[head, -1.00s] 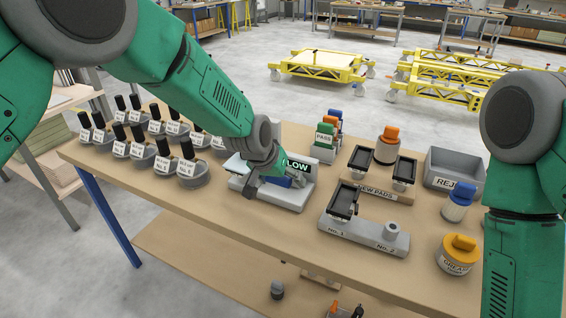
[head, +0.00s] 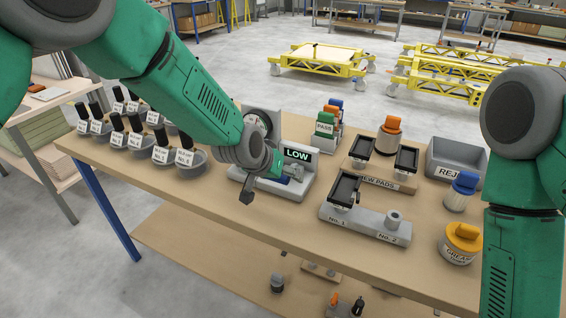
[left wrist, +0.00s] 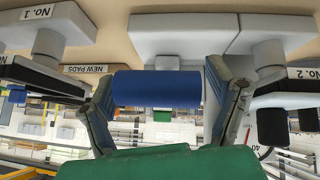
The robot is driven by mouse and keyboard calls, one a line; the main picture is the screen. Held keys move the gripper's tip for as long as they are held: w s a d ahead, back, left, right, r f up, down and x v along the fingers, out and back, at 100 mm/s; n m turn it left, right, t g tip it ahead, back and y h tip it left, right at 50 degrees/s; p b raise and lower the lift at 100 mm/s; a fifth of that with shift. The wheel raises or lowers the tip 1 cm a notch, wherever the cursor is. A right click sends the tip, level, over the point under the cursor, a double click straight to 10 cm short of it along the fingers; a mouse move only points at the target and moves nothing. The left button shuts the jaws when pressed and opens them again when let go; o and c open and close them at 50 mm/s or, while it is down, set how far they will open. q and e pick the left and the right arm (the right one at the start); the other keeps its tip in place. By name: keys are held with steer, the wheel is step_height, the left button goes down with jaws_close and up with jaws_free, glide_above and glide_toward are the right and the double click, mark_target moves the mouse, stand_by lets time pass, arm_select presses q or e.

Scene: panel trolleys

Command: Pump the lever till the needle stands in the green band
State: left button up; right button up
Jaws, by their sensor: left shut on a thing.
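The grey pump unit (head: 290,190) stands near the middle of the bench, its display (head: 297,154) reading LOW. Its round dial (head: 260,119) is partly behind my left arm, and the needle cannot be read there. In the left wrist view only an edge of a dial (left wrist: 266,151) shows, with a red line and the number 40. My left gripper (head: 287,175) is at the front of the pump unit. In the left wrist view (left wrist: 157,88) its fingers are shut on the blue lever grip (left wrist: 157,89). My right gripper is out of view.
Several labelled black-handled pots (head: 135,140) stand left of the pump unit. The No. 1 and No. 2 stand (head: 365,227), a grey REJECT bin (head: 457,160) and a grease tub (head: 460,243) are to the right.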

arm_select(q)
steer(key=f+t+b, duration=0.1)
steer(key=b, duration=0.1)
steer(key=f+b, duration=0.1)
steer(key=b, duration=0.1)
steer(key=shift+s+a+f+t+h, duration=0.15)
steer(key=shift+s+f+t+h, duration=0.15)
steer(key=shift+t+h, duration=0.1)
steer(key=shift+b, duration=0.5)
steer(key=shift+r+t, duration=0.1)
steer(key=shift+t, duration=0.2)
